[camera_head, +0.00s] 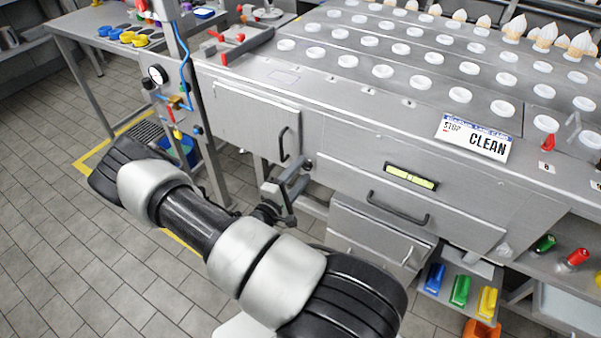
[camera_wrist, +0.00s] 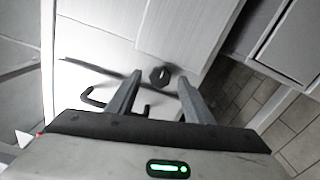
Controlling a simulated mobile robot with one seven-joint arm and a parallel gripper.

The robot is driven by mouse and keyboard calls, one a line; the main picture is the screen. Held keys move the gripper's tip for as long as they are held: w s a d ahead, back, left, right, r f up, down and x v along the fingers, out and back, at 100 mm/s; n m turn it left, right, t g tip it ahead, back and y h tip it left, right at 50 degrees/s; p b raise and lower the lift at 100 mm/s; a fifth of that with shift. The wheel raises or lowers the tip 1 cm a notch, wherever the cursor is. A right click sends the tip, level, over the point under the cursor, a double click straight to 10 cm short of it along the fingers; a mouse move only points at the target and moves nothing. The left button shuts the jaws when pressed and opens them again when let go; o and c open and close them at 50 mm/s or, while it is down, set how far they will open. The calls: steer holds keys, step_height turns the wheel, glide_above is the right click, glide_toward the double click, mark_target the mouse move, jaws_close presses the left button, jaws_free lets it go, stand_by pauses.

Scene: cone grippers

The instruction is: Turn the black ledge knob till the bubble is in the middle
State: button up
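The black ledge knob (camera_wrist: 160,75) shows in the wrist view between and beyond my fingertips. It has a pale mark on its face. In the head view a small dark knob (camera_head: 308,165) sits on the cabinet front, close to my gripper (camera_head: 296,182). My gripper (camera_wrist: 160,80) is open, with one finger on each side of the knob in the picture; I see no contact. The bubble level (camera_head: 411,176) is a yellow-green vial in a black frame on the counter front. The bubble's exact place is too small to tell.
A drawer with a black handle (camera_head: 398,207) lies below the level. A cabinet door with a handle (camera_head: 284,144) is left of the knob. A gauge panel (camera_head: 158,76) with a blue hose stands further left.

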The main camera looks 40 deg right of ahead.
steer(key=shift+a, duration=0.1)
steer(key=p+v, duration=0.1)
steer(key=v, duration=1.6)
steer(key=shift+p, duration=0.4)
steer(key=shift+s+a, duration=0.1)
